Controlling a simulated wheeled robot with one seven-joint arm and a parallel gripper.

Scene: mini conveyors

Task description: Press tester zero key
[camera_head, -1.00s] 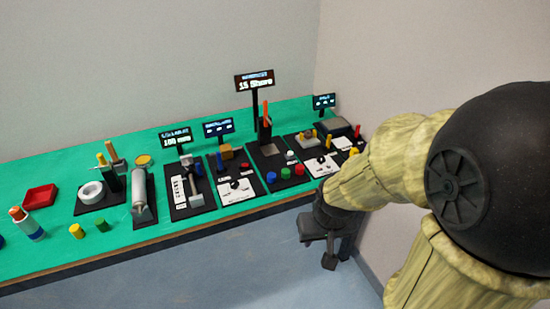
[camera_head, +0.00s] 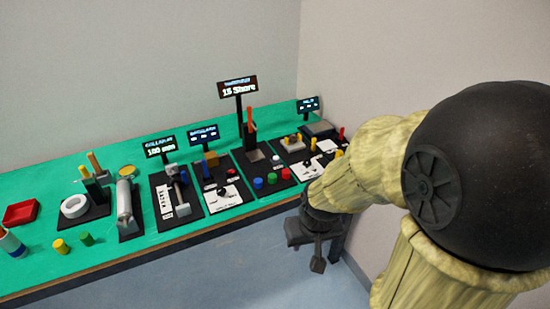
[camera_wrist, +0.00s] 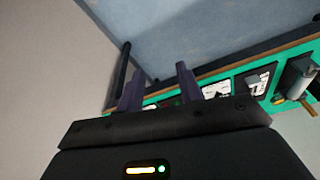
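The tester is a black station whose raised sign (camera_head: 237,88) reads "15 Shore", with an upright stand (camera_head: 250,130) holding an orange-topped part. On its base are a blue button (camera_head: 258,183), a green button (camera_head: 272,178), a red button (camera_head: 286,173) and a small white knob (camera_head: 276,160). I cannot read which button is zero. My gripper (camera_head: 310,253) hangs in front of the bench's right end, below and right of these buttons, touching nothing visible. In the wrist view my gripper (camera_wrist: 158,88) has its two fingers apart and nothing between them.
The green bench (camera_head: 140,245) runs along the wall. Left of the tester stand a caliper station (camera_head: 165,215) and another panel station (camera_head: 222,195). The floor (camera_head: 215,280) in front is clear.

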